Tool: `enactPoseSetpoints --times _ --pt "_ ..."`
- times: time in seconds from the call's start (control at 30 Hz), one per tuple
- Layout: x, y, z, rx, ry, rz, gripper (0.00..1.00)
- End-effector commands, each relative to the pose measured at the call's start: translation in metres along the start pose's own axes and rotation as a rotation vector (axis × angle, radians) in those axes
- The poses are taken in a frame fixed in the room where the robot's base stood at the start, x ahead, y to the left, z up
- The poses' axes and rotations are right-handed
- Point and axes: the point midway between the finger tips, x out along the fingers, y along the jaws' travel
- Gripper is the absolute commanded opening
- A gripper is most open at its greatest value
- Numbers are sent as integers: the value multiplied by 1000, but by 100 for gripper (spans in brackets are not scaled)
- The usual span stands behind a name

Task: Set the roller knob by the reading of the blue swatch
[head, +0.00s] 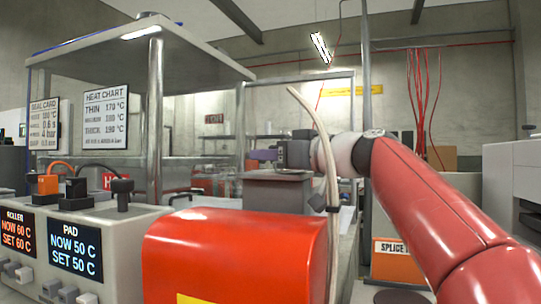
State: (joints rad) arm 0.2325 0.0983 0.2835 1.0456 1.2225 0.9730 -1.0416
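The roller display (17,236) at the far left reads NOW 60 C, SET 60 C. The pad display (75,252) beside it reads NOW 50 C, SET 50 C. Small grey controls (22,273) sit below the roller display; which one is the roller knob I cannot tell. The heat chart (106,117) lists THIN 170 °C and THICK 190 °C; its middle line is small, perhaps 180 °C. My gripper (280,155) is near the picture's middle, seen from behind, its fingers unclear. A small purple-blue patch (263,155) shows beside it; I cannot tell whether it is the blue swatch.
A red rounded cover (235,258) fills the lower middle, right of the displays. A black knob (122,189) and an orange plug (46,186) stand on the control housing. A seal card (44,122) hangs at left. A grey block (277,192) stands below my gripper.

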Motion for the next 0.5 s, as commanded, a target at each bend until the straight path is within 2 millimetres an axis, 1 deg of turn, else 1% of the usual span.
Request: enactPoseSetpoints --times 0.03,0.07,0.1,0.17,0.4,0.5 --pt "0 0 0 0 0 0 16" --pt "0 0 0 0 0 0 12" --pt "0 0 0 0 0 0 11" --pt "0 0 0 1 0 -9 11" --pt "0 -2 0 1 2 -126 11" --pt "0 -2 0 0 1 -135 11"
